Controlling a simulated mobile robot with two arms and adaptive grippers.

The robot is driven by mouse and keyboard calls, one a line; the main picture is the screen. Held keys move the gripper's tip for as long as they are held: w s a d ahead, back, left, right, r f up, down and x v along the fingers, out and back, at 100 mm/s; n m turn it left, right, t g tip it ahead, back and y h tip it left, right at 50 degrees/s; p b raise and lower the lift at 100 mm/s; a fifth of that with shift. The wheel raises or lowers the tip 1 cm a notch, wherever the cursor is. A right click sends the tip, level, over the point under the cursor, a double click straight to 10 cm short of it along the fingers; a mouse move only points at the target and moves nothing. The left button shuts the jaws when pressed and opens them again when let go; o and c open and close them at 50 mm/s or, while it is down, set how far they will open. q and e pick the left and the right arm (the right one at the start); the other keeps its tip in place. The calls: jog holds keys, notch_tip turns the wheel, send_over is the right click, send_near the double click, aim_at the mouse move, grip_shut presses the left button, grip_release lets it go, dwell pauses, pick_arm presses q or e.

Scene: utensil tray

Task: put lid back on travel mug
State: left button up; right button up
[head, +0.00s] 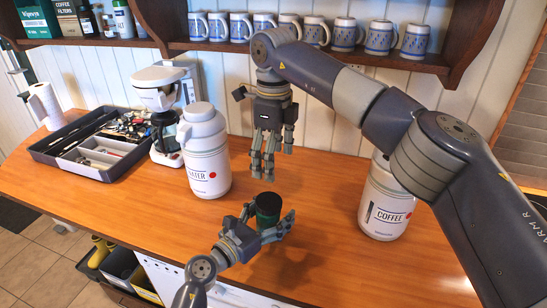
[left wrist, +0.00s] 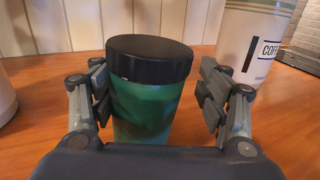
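The travel mug (head: 267,213) is green and stands upright on the wooden counter. It also shows in the left wrist view (left wrist: 145,110). A black lid (left wrist: 150,57) sits on its top and looks level. My left gripper (head: 263,225) is open around the mug, with one finger on each side. In the left wrist view the left finger is close to the mug and the right finger is clearly apart from it. My right gripper (head: 263,172) hangs fingers-down above the counter behind the mug. Nothing shows in it, and its finger gap is hard to judge.
A white water flask (head: 205,165) stands left of my right gripper. A white coffee flask (head: 385,205) stands at right, partly behind my right arm. A utensil tray (head: 85,155) and a white coffee machine (head: 160,100) are farther left. Mugs line the shelf (head: 330,57) above.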

pick_arm(q)
jog(key=shift+s+a, duration=0.35)
jog(key=shift+a, duration=0.05)
jog(key=v, duration=0.9)
jog(key=shift+s+a, duration=0.15)
jog(key=shift+s, duration=0.15)
jog(key=shift+s+a, duration=0.4)
jog(key=shift+s, duration=0.1)
